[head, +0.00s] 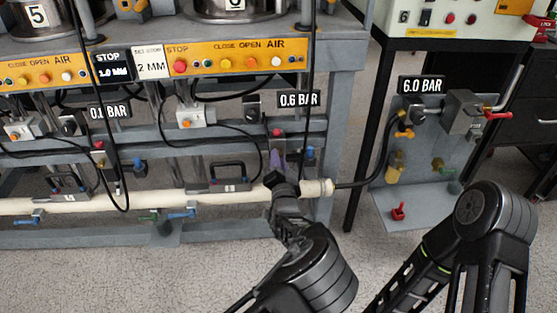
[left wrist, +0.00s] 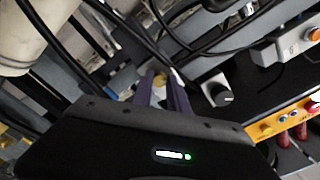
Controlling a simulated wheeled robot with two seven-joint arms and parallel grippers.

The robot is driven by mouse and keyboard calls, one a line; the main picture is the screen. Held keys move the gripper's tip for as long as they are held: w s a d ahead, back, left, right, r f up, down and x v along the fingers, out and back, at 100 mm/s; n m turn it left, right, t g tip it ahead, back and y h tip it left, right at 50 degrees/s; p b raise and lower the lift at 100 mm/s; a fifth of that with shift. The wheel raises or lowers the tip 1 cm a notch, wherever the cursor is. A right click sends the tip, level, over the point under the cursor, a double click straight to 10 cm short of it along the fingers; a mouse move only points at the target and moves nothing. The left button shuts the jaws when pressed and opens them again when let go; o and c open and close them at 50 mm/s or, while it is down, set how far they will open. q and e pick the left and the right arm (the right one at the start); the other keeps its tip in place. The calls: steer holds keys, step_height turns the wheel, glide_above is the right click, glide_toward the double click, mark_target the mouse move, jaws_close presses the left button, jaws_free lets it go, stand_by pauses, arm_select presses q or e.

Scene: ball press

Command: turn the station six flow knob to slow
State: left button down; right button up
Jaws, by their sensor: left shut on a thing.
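My left gripper (head: 277,158) reaches in at the lower part of station six, below the 0.6 BAR sign. Its purple fingers are closed together just under a small red cap (head: 277,132). In the left wrist view the fingertips (left wrist: 165,82) meet at a small brass-coloured fitting (left wrist: 159,79), which looks like the station six flow knob. The fingers cover most of it, so its setting cannot be read. My right gripper is out of the head view; only part of that arm shows at lower right.
A blue-handled valve (head: 310,153) stands just right of the fingers. A black round knob (head: 253,106) is above left, also in the left wrist view (left wrist: 221,95). A cream pipe (head: 130,198) runs along below. Black hoses hang close by. The 6.0 BAR panel (head: 425,150) stands at right.

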arm_select(q)
steer(key=shift+n, duration=0.3)
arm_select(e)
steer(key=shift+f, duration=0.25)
arm_select(q)
steer(key=n+b, duration=1.3)
steer(key=n, duration=0.3)
steer(key=shift+d, duration=0.15)
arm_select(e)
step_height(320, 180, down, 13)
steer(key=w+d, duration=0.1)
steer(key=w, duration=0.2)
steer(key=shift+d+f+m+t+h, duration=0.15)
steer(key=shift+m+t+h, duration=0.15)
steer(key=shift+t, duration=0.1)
arm_select(q)
steer(key=c, duration=1.3)
jaws_free()
